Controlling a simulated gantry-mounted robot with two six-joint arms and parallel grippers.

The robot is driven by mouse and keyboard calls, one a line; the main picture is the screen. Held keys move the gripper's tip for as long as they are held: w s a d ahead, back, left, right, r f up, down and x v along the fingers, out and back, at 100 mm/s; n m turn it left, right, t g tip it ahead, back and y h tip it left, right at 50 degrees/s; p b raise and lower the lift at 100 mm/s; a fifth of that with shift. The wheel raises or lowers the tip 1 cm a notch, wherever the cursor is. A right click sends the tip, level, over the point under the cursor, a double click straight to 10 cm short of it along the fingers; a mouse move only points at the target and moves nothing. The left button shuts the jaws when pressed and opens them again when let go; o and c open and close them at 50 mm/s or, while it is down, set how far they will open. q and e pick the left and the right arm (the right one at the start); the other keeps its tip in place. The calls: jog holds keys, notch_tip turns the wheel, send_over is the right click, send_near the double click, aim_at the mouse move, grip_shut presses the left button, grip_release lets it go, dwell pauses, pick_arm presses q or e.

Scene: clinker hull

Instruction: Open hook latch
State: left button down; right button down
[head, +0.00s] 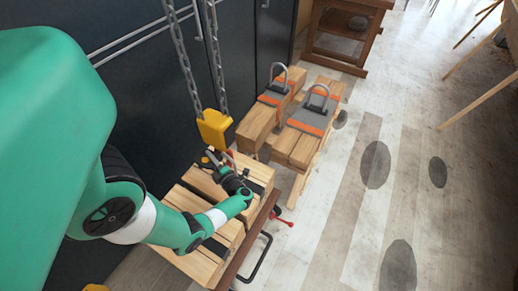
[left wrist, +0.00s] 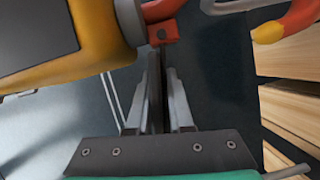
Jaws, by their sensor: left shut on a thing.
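A yellow hoist block (head: 214,129) hangs from two chains above the wooden beams. In the left wrist view, the block (left wrist: 95,40) fills the upper left, with a grey collar at its right end. My right gripper is not in view.
A stack of wooden beams (head: 188,199) lies under my left arm. Two more beam pieces with grey metal loops (head: 317,108) and orange-edged pads stand behind. Dark cabinets (head: 130,80) line the left.

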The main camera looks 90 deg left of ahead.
pick_arm(q)
jog(key=shift+w+a+r+m+h+p, duration=0.15)
jog(key=shift+r+m+p, duration=0.25)
jog(key=shift+p, duration=0.2)
jog(key=shift+w+a+r+m+h+p, duration=0.15)
jog(key=shift+r+m+p, duration=0.15)
jog(key=shift+m+p, duration=0.25)
jog(key=shift+s, duration=0.1)
jog(key=c, duration=0.9)
grip_release()
jog(key=shift+a, duration=0.1)
jog(key=shift+c, duration=0.2)
jog(key=shift+f, duration=0.1)
jog(key=v, duration=1.1)
jog(key=shift+d+p, duration=0.3)
jog(key=shift+d, duration=0.05)
